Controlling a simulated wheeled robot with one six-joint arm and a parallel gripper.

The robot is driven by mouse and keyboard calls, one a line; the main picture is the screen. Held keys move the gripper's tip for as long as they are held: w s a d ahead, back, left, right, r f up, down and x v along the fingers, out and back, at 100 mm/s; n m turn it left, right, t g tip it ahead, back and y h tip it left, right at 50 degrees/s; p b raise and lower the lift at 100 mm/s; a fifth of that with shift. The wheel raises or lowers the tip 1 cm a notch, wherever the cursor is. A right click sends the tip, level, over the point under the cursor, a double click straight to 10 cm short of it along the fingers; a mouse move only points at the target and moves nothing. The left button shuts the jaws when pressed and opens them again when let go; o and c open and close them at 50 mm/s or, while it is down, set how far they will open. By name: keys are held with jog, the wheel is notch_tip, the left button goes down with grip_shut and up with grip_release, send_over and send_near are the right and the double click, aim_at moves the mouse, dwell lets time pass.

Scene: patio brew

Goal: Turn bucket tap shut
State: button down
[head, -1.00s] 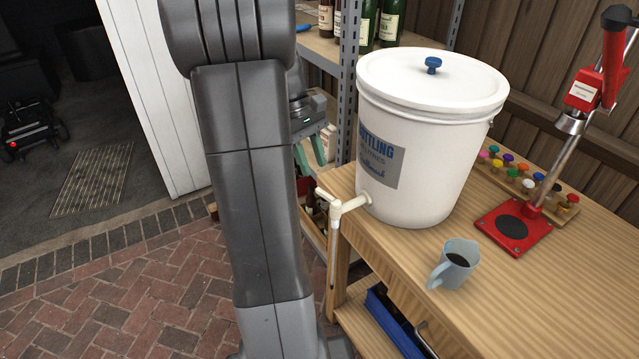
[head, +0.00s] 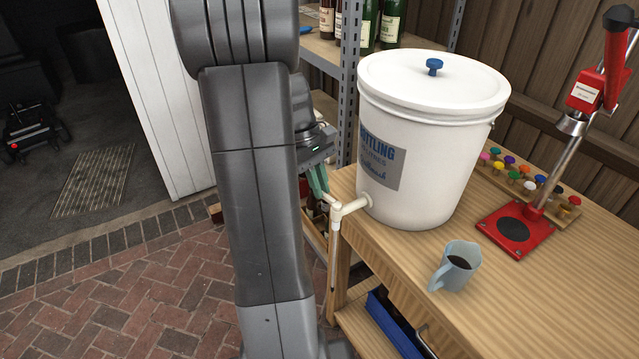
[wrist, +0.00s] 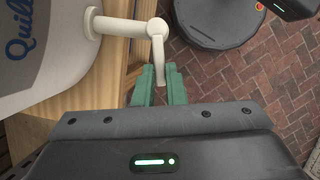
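The white bucket (head: 430,150) with lid and blue knob stands on the wooden bench. Its cream tap (head: 350,207) sticks out low on the bucket's left side, past the bench edge, with a thin tube hanging down. In the wrist view the tap's lever (wrist: 157,48) points toward my gripper. My gripper (head: 322,193) is beside the tap's outer end, partly hidden behind my arm in the head view. In the wrist view its green fingers (wrist: 160,76) stand apart, one on each side of the lever's end. I cannot tell whether they touch it.
A blue-grey mug (head: 455,268) of dark liquid stands on the bench (head: 560,290) in front of the bucket. A red capper (head: 515,230) and a rack of coloured caps (head: 560,200) are to the right. A metal shelf with bottles (head: 390,25) is behind.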

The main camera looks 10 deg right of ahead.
jog(key=m+p, duration=0.1)
jog(key=d+m+y+p, duration=0.1)
jog(key=m, duration=0.1)
jog(key=shift+w+d+g, duration=0.15)
jog(key=shift+w+g, duration=0.15)
jog(key=shift+w, duration=0.1)
jog(key=c, duration=1.5)
grip_release()
jog(key=shift+r, duration=0.1)
jog(key=p+v, duration=0.1)
jog(key=v, duration=1.2)
jog(key=shift+w+r, duration=0.2)
jog(key=shift+r, duration=0.1)
jog(key=shift+f, duration=0.1)
